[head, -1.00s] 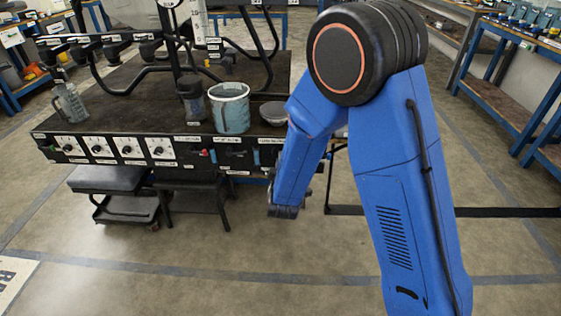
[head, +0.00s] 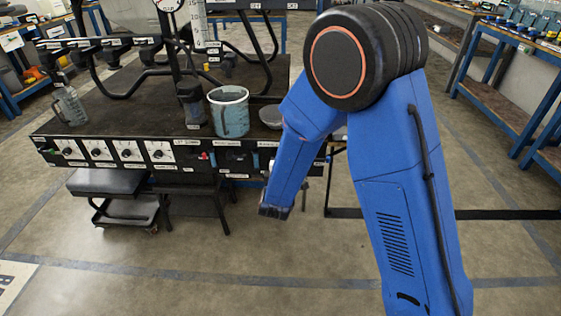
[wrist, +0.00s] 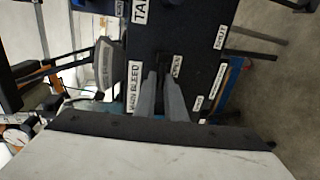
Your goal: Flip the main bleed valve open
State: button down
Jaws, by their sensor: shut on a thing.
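In the wrist view the MAIN BLEED label (wrist: 134,86) is on the bench's dark front panel (wrist: 190,45). My gripper (wrist: 162,78) is right beside that label, with its two grey fingers close together at the panel. They are shut on the main bleed valve's handle, which is mostly hidden between them, so I cannot tell its angle. In the head view the blue forearm covers the gripper and the valve.
A blue-grey bucket (head: 229,116), a dark cup (head: 191,105) and a clear jug (head: 70,106) stand on the dark bench (head: 135,104). A low stool (head: 106,184) is under its front edge. Floor in front is clear. A blue workbench (head: 515,90) stands at the right.

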jog(key=shift+a+y, duration=0.3)
jog(key=shift+a, duration=0.2)
jog(key=c, duration=1.9)
grip_release()
jog(key=shift+a, duration=0.15)
jog(key=shift+o, duration=0.2)
jog(key=s+r, duration=0.2)
jog(key=s, duration=0.9)
jog(key=shift+s, duration=0.4)
jog(key=shift+a+r, duration=0.1)
jog(key=shift+r, duration=0.05)
